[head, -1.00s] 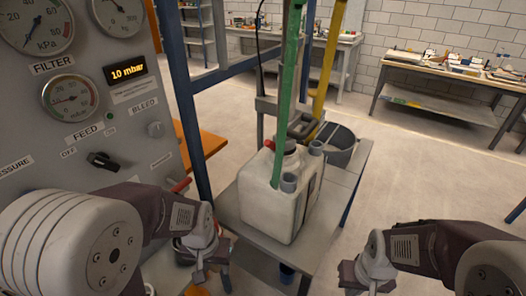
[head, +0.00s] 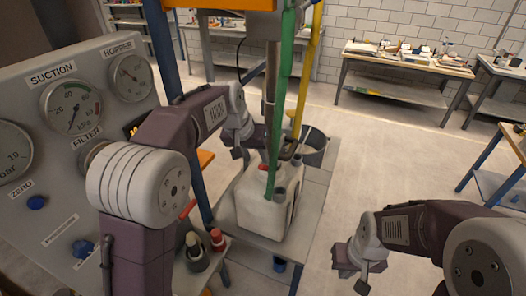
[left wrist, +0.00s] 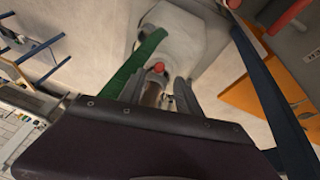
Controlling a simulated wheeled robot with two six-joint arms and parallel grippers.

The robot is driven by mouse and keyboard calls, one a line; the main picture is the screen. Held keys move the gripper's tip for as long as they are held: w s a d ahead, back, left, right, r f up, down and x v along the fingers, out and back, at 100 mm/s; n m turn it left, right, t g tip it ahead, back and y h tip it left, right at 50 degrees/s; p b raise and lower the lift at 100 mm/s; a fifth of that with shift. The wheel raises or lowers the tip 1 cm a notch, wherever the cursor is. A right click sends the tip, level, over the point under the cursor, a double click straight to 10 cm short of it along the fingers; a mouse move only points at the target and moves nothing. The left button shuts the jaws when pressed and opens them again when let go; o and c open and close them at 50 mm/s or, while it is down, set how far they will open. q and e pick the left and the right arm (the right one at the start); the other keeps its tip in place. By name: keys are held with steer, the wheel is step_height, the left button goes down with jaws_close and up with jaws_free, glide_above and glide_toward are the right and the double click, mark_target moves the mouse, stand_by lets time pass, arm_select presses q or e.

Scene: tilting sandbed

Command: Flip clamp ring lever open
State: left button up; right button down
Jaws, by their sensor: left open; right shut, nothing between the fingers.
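A white canister (head: 262,205) stands on a grey bench top below a vertical metal pipe (head: 270,85). A small red part (head: 263,167) shows at its top; a red tip also shows near the fingers in the left wrist view (left wrist: 158,67). I cannot tell whether it is the clamp ring lever, and no clamp ring is clear. My left gripper (head: 246,152) is open beside the pipe, just above the canister's top. In the left wrist view its fingers (left wrist: 160,88) flank a brownish cylinder (left wrist: 152,94), contact unclear. My right gripper (head: 354,272) is shut and empty, right of the bench.
A green post (head: 285,90) and a yellow post (head: 308,75) rise close to the canister. A blue post (head: 168,55) stands left, near the gauge panel (head: 60,185). A dark bucket (head: 313,148) sits behind the canister.

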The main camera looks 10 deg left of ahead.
mark_target(263, 166)
arm_select(q)
steer(key=p+x, duration=0.1)
steer(key=x, duration=0.8)
steer(key=shift+w+d+r+p, duration=0.1)
steer(key=shift+w+r+p, duration=0.05)
steer(key=shift+p, duration=0.15)
steer(key=shift+c, duration=0.3)
jaws_close()
steer(key=shift+r, duration=0.2)
stand_by(0.6)
